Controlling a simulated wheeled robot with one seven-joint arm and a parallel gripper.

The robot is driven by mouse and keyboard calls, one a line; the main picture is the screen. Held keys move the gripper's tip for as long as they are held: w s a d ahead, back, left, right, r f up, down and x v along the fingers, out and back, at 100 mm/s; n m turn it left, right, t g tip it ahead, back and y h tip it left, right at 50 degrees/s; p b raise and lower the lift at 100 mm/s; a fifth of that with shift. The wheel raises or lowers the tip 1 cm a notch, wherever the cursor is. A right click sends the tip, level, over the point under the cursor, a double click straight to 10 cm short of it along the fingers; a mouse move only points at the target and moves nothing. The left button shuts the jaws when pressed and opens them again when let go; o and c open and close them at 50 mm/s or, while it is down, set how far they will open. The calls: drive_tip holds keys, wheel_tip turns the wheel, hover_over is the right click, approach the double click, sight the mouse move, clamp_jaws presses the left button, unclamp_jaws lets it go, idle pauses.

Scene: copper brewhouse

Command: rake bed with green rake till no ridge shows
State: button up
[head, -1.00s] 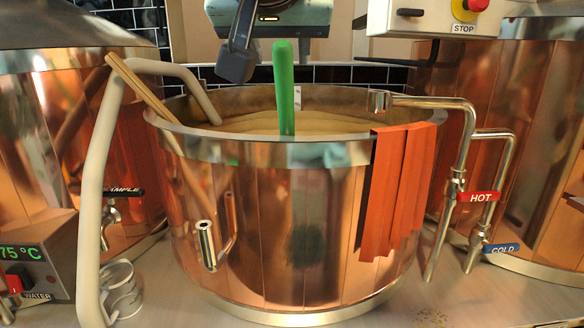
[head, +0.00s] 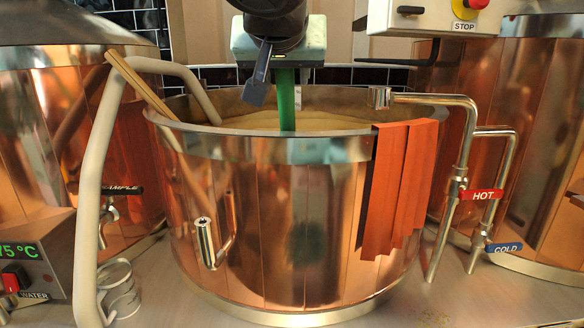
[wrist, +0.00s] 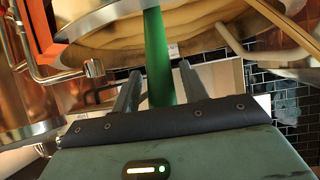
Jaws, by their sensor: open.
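The green rake (head: 286,104) stands upright in the copper tun (head: 270,190), its lower end hidden by the rim. Its handle top is hidden by my gripper (head: 280,84) above the tun. In the wrist view the green handle (wrist: 159,58) runs between the two open fingers of my gripper (wrist: 157,78), with a gap visible on each side. The tan grain bed (head: 245,121) shows only as a strip inside the rim. In the wrist view the bed (wrist: 215,22) shows several curved ridges.
An orange cloth (head: 395,190) hangs over the tun's right rim. A beige hose (head: 97,180) and a wooden pole (head: 140,85) lean at the left rim. Hot and cold pipes (head: 465,150) stand at right. A control box with a stop button (head: 465,12) hangs at upper right.

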drive_tip(key=shift+c, duration=0.3)
clamp_jaws()
drive_tip(key=shift+r, duration=0.2)
drive_tip(key=shift+r, duration=1.1)
drive_tip(key=shift+w+r, duration=0.1)
drive_tip(key=w+r+p, duration=0.4)
drive_tip(key=r+p, duration=0.1)
drive_tip(key=r, duration=0.1)
drive_tip(key=shift+w+d+r, duration=0.3)
drive_tip(key=shift+w+r, duration=0.05)
